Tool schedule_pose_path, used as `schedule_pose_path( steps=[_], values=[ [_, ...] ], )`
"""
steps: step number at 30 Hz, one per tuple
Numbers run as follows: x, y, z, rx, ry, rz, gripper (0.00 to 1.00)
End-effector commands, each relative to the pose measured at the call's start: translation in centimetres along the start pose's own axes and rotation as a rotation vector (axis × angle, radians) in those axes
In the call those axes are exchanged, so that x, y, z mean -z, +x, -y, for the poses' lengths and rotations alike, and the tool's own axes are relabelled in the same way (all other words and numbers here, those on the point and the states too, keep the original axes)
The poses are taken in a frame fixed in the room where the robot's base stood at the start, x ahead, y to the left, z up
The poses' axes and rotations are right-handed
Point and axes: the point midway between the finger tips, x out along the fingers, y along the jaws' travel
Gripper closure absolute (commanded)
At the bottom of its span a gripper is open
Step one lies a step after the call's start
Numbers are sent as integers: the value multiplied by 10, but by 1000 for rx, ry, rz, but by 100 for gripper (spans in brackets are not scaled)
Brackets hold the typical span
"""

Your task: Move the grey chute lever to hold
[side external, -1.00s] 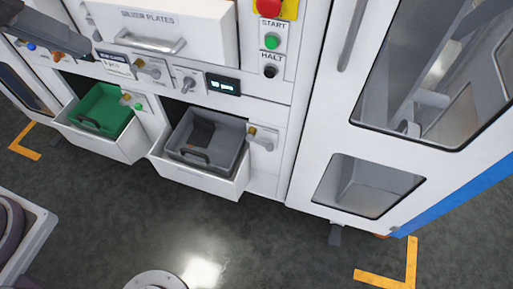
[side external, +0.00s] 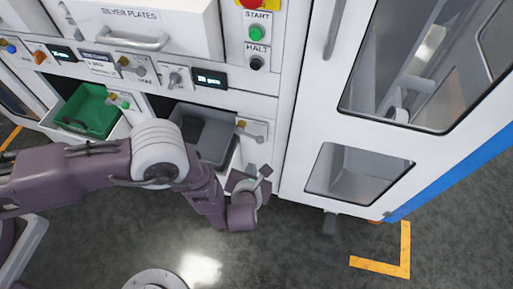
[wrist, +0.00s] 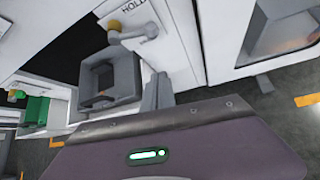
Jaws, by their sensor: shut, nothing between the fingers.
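The lever (side external: 250,131) beside the grey bin has a grey hub and a yellow tip, on a white plate right of the bin. Its tip points left and slightly up. In the wrist view the lever (wrist: 130,32) lies at the top, near lettering that seems to read HOLD. The grey bin (side external: 215,140) sits in a pulled-out white drawer, partly hidden by my arm. My gripper (side external: 265,171) is shut and empty, below and slightly right of the lever, apart from it. In the wrist view my gripper (wrist: 158,88) shows as a grey finger shape below the lever.
A green bin (side external: 92,112) in its own drawer stands left, with another yellow-tipped lever (side external: 122,103) beside it. START (side external: 256,33) and HALT (side external: 256,63) buttons are above. A white windowed cabinet (side external: 310,120) stands right. Dark floor in front is mostly clear.

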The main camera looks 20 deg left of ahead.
Motion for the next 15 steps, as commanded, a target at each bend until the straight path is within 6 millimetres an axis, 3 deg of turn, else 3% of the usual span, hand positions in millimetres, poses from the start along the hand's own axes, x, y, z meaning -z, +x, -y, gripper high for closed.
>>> schedule_pose_path(
  steps=[13,15],
  values=[
    [1,95,-1,1,2,-2,100],
    [-16,86,1,4,4,0,100]
  ],
)
